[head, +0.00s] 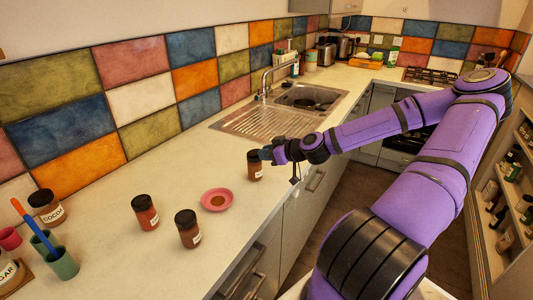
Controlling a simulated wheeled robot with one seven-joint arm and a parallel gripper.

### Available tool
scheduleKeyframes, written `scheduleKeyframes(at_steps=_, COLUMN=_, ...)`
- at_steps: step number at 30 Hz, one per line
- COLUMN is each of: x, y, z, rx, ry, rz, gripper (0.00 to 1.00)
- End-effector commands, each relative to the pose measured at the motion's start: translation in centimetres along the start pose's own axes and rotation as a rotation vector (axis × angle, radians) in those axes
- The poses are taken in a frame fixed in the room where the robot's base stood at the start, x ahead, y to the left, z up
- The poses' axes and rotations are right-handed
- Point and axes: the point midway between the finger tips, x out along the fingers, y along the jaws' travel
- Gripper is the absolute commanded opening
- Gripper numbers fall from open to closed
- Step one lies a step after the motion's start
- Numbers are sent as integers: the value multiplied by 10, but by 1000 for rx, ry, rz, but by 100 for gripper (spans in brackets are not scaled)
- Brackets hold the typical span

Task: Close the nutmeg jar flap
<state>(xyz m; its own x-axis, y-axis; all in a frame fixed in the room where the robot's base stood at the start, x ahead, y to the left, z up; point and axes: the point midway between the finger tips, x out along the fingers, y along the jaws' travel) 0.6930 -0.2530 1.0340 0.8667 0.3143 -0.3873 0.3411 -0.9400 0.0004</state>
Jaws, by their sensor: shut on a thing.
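A small brown jar (255,167) with a dark top and a pale label stands upright on the counter near its front edge. My gripper (266,153) is at the upper right side of this jar and is shut on it, near its top. The exact contact is too small to see, and so is the state of any flap. Two similar dark-topped jars stand nearer: a reddish jar (145,212) and a brown jar (188,229). Their labels are too small to read, so I cannot tell which jar is the nutmeg one.
A cocoa jar (46,207), a green cup (66,264) with a blue-handled utensil and a sugar container (10,274) stand at the left. The sink (305,97) is behind. Counter (115,270) is clear in front.

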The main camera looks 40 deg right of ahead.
Motion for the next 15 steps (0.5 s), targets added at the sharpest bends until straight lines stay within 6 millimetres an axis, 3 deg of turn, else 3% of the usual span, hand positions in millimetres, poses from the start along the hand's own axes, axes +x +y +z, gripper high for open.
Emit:
scheduleKeyframes(at_steps=1, x=0, y=0, z=1, rx=2, ry=-3, rz=-1, gripper=0)
scheduleKeyframes(at_steps=2, x=0, y=0, z=1, rx=2, ry=-3, rz=-2, gripper=20)
scheduleKeyframes(at_steps=5, x=0, y=0, z=1, rx=1, ry=-2, rz=-1, gripper=43)
scheduleKeyframes(at_steps=15, x=-2, y=0, z=0, rx=1, ry=-1, rz=0, gripper=45)
